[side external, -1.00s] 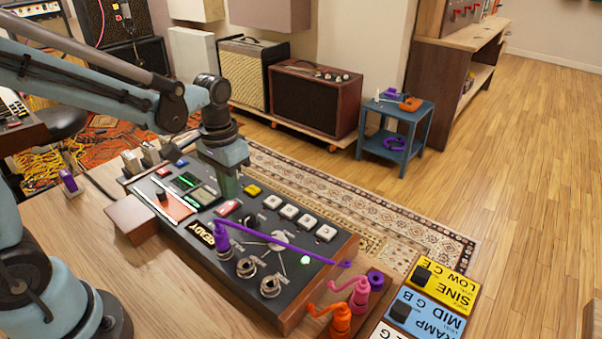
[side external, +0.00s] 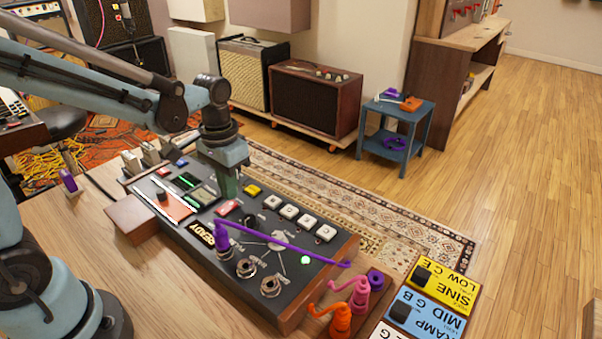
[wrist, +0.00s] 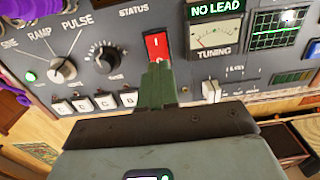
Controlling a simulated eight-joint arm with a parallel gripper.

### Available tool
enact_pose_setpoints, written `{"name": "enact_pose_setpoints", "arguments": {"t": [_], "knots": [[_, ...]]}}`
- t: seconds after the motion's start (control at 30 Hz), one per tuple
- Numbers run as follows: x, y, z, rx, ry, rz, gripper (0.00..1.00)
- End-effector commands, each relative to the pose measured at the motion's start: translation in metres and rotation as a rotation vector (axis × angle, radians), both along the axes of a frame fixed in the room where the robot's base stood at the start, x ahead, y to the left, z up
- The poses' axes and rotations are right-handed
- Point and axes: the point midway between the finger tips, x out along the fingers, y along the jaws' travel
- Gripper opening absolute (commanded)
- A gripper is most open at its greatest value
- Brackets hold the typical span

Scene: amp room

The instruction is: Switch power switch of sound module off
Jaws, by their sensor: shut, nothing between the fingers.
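The sound module (side external: 180,240) is a dark grey panel in a wooden case on the table. Its red rocker switch (wrist: 157,44) stands upright in the wrist view, with a white "I" mark on its upper part; it also shows in the side view (side external: 228,207). My gripper (wrist: 157,68) is shut, with green fingertips at the lower end of the red switch, covering part of it. I cannot tell whether they touch. In the side view my gripper (side external: 229,190) points down just above the switch. A green lamp (side external: 305,260) on the module is lit.
A purple cable (side external: 285,246) crosses the module from a purple plug (side external: 222,236). White buttons (side external: 307,220), knobs and a lit "NO LEAD" display (wrist: 216,10) surround the switch. Purple, pink and orange plugs (side external: 359,295) stand at the right.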

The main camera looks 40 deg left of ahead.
Motion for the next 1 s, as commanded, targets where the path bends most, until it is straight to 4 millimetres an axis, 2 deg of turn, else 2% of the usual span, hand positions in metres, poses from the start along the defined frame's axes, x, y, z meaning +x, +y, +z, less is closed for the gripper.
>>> {"name": "enact_pose_setpoints", "arguments": {"t": [1.0], "knots": [[0.0003,0.0000,-0.0079,0.000,0.000,0.000,0.00]]}}
